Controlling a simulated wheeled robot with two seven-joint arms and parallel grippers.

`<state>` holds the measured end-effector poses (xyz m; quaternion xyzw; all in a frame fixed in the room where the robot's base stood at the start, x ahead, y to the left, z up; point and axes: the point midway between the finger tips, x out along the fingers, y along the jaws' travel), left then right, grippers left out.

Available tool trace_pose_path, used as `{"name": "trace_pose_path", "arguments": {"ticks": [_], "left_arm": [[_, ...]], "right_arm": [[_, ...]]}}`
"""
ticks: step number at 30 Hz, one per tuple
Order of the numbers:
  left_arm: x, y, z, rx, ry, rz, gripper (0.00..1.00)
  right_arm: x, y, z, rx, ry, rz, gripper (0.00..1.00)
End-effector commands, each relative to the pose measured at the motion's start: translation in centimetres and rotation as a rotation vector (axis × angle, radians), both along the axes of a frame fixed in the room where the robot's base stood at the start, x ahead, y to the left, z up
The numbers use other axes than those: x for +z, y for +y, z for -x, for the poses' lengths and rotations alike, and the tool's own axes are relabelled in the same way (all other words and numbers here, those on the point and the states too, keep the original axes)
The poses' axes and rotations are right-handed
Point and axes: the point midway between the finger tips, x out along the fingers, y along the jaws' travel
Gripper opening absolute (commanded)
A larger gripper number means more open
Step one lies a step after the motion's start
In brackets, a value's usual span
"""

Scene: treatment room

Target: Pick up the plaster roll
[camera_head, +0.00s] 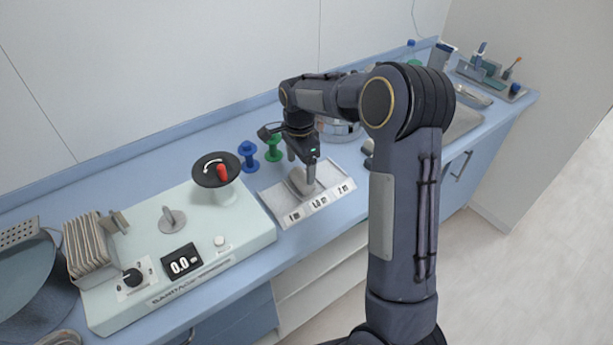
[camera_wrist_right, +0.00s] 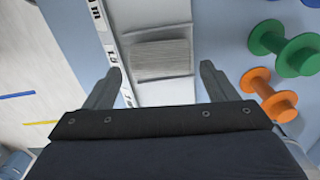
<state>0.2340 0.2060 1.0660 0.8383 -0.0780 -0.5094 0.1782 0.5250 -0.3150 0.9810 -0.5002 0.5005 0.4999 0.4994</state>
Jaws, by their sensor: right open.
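The plaster roll (camera_wrist_right: 162,58) is a pale grey, ribbed roll lying in a section of a white labelled tray (camera_head: 283,211). In the head view the roll (camera_head: 297,182) is partly hidden by my right gripper (camera_head: 302,167). The right gripper is open above the tray, pointing down. In the right wrist view its two fingertips (camera_wrist_right: 161,72) are spread wider than the roll, one to each side, with nothing between them that they touch. The tray's lower part in that view is hidden by the gripper body. My left gripper is not in view.
A green spool (camera_head: 273,149) and a blue spool (camera_head: 248,157) stand behind the tray; an orange spool (camera_wrist_right: 268,95) shows in the wrist view. A pale green machine (camera_head: 150,262) with a dial and display stands to the left.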

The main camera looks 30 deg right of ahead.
Motion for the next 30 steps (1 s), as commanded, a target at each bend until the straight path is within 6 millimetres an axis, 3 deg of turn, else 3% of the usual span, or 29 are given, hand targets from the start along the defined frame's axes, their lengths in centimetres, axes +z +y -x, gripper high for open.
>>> {"name": "trace_pose_path", "arguments": {"ticks": [10, 20, 28, 30], "left_arm": [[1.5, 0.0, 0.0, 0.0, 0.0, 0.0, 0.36], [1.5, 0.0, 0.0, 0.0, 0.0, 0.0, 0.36], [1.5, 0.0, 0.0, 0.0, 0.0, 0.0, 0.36], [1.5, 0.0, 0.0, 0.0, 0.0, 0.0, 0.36]], "right_arm": [[-4.7, -0.5, 0.1, 0.001, 0.003, -0.001, 0.79], [-5.5, -0.5, 0.1, 0.002, -0.001, -0.001, 0.79], [-5.4, -0.5, 0.1, 0.002, -0.001, -0.001, 0.44], [-5.4, -0.5, 0.1, 0.002, -0.002, -0.001, 0.43]]}}
